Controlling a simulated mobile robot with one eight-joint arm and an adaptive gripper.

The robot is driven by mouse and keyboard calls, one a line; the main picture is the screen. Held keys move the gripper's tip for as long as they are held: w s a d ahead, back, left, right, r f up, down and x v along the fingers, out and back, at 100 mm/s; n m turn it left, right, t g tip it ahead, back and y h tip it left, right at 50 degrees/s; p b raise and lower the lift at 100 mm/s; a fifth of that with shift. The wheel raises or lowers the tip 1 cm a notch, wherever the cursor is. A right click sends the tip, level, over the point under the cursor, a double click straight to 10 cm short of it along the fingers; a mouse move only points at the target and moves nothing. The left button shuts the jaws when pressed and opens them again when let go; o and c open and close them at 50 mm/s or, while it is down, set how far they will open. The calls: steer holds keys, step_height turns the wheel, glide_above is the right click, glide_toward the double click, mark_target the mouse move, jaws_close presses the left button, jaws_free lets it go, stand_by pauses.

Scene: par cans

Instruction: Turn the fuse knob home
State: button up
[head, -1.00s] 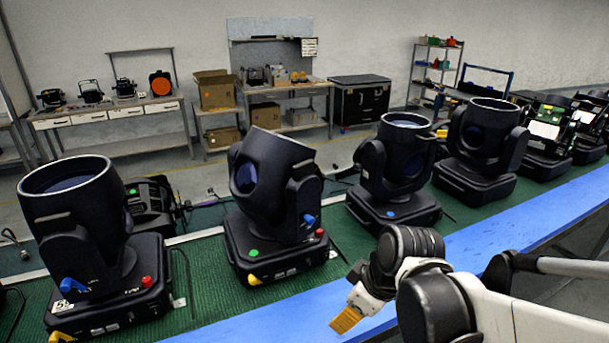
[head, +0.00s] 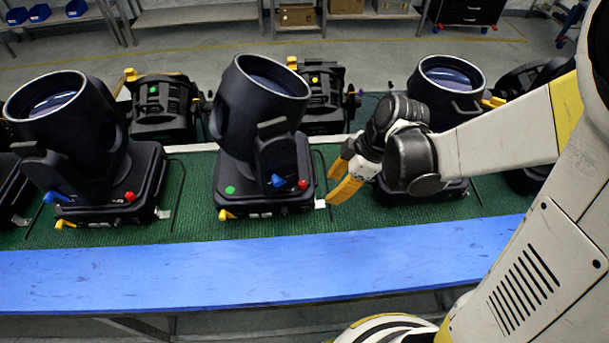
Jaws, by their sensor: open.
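I cannot tell for certain which of these is the fuse knob. My gripper (head: 331,188), with yellow fingers, is open and empty. It is just right of the base, pointing left, apart from the red knob in the picture.
Another par can (head: 75,135) stands at left with its own red knob (head: 129,196). One at right (head: 447,85) is partly hidden by my arm. Lower black units stand behind.

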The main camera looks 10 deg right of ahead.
mark_target(303, 183)
steer(key=w+a, duration=0.1)
steer(key=a, duration=0.3)
steer(key=w+a, duration=0.1)
steer(key=a, duration=0.1)
steer(key=shift+w+a, duration=0.15)
steer(key=shift+w, duration=0.15)
steer(key=shift+w+a+f, duration=0.1)
steer(key=shift+a+f, duration=0.15)
steer(key=shift+f, duration=0.35)
jaws_close()
